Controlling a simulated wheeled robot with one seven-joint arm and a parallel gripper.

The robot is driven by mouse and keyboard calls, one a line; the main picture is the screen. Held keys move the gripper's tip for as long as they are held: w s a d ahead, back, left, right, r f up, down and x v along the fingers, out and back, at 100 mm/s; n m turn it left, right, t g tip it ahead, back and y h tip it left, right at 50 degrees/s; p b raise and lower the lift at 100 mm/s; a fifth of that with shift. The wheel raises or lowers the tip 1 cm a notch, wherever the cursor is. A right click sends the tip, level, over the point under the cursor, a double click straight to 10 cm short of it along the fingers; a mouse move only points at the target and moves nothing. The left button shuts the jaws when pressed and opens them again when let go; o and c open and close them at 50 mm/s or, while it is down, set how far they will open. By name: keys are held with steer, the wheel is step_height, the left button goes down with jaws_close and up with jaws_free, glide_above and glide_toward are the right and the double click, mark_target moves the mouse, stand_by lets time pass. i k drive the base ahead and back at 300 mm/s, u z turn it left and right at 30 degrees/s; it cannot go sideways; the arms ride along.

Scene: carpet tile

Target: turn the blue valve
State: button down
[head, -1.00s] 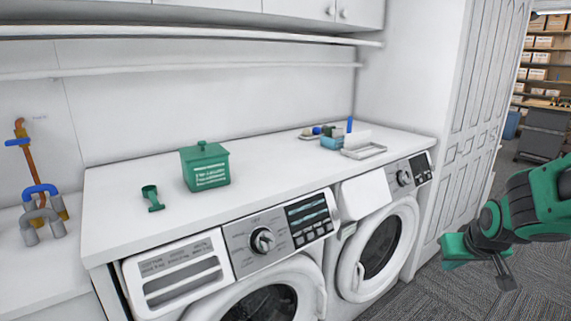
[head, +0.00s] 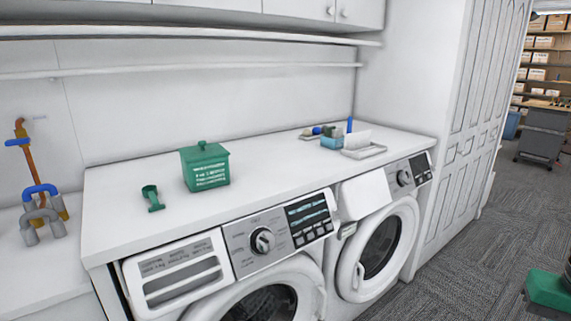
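The blue valve (head: 17,142) is a small blue handle on a copper-orange pipe (head: 31,168) against the white wall at the far left. The pipe runs down behind a blue-and-grey U-shaped fitting (head: 40,190). My gripper (head: 548,290) shows only in part, as a green block cut off by the lower right edge of the head view. It is far from the valve, across the whole picture. Its fingers cannot be made out, and nothing is seen in it.
Two white washing machines (head: 265,240) stand under a white counter (head: 120,220). On the counter are a green lidded box (head: 206,168), a green scoop (head: 152,198) and a tray (head: 363,152) with small items. Shelves overhang the counter. Carpet (head: 450,270) at the right is open.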

mark_target(16, 142)
steer(key=u, duration=2.2)
steer(key=k, duration=1.1)
steer(key=u, duration=0.75)
steer(key=i, duration=1.75)
steer(key=z, duration=0.5)
